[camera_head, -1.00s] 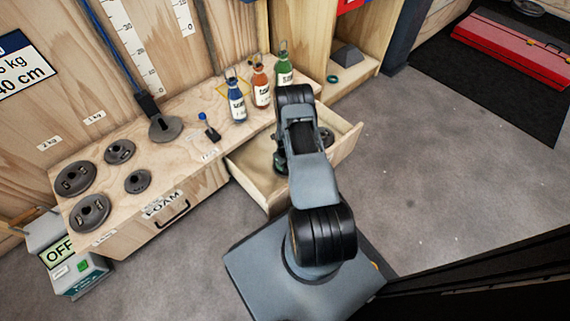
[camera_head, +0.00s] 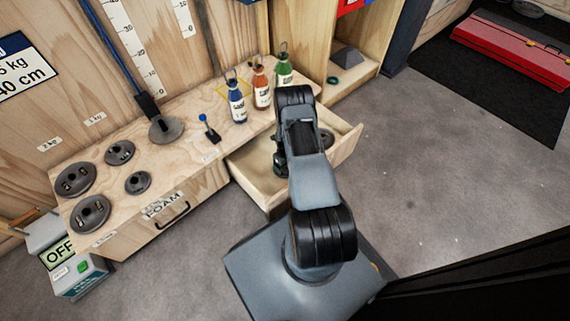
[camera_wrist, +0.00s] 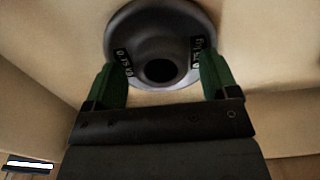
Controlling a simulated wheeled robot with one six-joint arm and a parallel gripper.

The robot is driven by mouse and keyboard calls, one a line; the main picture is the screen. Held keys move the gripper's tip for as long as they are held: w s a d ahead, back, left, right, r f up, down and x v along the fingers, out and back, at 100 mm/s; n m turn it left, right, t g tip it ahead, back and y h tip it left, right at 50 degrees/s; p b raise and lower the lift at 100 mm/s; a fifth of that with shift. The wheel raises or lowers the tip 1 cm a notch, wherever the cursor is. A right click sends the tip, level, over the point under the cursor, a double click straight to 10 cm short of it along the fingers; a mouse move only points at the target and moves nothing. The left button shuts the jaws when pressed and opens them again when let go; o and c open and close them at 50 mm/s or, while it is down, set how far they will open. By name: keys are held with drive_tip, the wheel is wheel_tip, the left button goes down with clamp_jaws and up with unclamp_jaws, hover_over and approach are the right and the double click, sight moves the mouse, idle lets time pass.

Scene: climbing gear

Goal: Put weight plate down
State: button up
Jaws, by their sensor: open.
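A dark round weight plate (camera_wrist: 160,25) with a centre hole and small white lettering lies on the light wooden floor of the open drawer (camera_head: 248,172). In the head view only a bit of this plate (camera_head: 326,137) shows past my arm. My gripper (camera_wrist: 162,75) is open, with one green finger at each side of the plate's near part. It points down into the drawer. Whether the fingers touch the plate I cannot tell. In the head view my arm hides most of the gripper and plate.
Several other plates (camera_head: 90,213) lie on the bench top (camera_head: 160,178) at the left. Blue, orange and green bottles (camera_head: 237,101) stand behind the drawer. A round-based holder (camera_head: 166,129) and a blue-knobbed lever (camera_head: 209,129) are on the bench. Open floor (camera_head: 450,150) lies right.

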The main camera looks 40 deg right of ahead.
drive_tip(key=a+r+n+p, duration=0.1)
drive_tip(key=a+r+n, duration=0.3)
drive_tip(key=r, duration=0.8)
drive_tip(key=a+r+n+t+p, duration=0.1)
drive_tip(key=a+r+n+p, duration=0.15)
drive_tip(key=r+n, duration=0.75)
drive_tip(key=a+r+n+p, duration=0.15)
drive_tip(key=a+r, duration=0.25)
drive_tip(key=r, duration=1.1)
drive_tip(key=s+a+r+n, duration=0.4)
drive_tip(key=s+r+n, duration=0.2)
drive_tip(key=s+n, duration=0.2)
drive_tip(key=s+a+r+n+t, duration=0.1)
drive_tip(key=s+a+r+n, duration=0.4)
drive_tip(key=n, duration=0.6)
drive_tip(key=shift+s+r+t+b, duration=0.3)
drive_tip(key=shift+s+r+b, duration=0.1)
drive_tip(key=shift+s+r, duration=1)
drive_tip(key=shift+s+a, duration=0.1)
